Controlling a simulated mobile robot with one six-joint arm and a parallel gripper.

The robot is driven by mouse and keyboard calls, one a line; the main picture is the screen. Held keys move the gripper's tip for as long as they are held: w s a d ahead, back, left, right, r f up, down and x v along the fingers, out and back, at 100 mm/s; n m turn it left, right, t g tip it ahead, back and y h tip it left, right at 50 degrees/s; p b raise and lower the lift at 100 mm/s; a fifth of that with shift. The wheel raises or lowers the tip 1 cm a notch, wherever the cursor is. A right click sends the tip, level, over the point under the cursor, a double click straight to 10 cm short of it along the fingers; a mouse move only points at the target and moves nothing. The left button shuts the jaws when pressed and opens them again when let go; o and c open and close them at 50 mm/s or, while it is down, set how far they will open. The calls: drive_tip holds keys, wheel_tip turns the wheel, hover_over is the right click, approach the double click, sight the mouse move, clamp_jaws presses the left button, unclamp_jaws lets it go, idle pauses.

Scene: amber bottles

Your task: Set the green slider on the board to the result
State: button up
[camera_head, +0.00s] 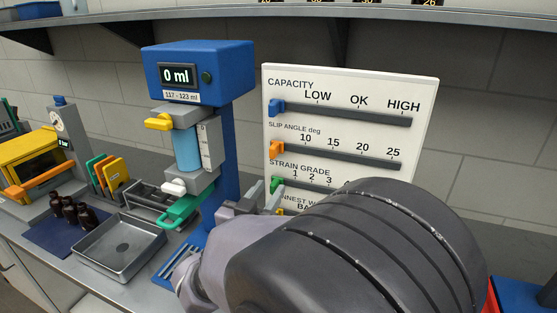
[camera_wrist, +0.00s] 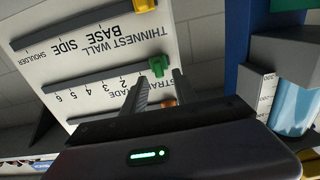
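The white board (camera_head: 420,90) stands upright at the back with labelled slider tracks. The green slider (camera_head: 276,184) sits at the left end of the STRAIN GRADE track, before the 1. It also shows in the wrist view (camera_wrist: 158,65), where the board is upside down. My gripper (camera_wrist: 160,76) is open, with its two fingertips on either side of the green slider and the knob at or just beyond the tips; I cannot tell whether they touch it. In the head view my gripper (camera_head: 257,196) is just left of the board's lower part. My arm hides the board's lower right.
The blue slider (camera_head: 276,107) and orange slider (camera_head: 276,149) sit at their tracks' left ends above. A yellow slider (camera_wrist: 144,5) is on the THINNEST WALL track. A blue machine (camera_head: 222,75) reading 0 ml stands close left. Brown bottles (camera_head: 84,215) and a metal tray (camera_head: 120,245) are farther left.

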sight(272, 186)
drive_tip(key=x, duration=0.4)
clamp_jaws()
idle(1.4)
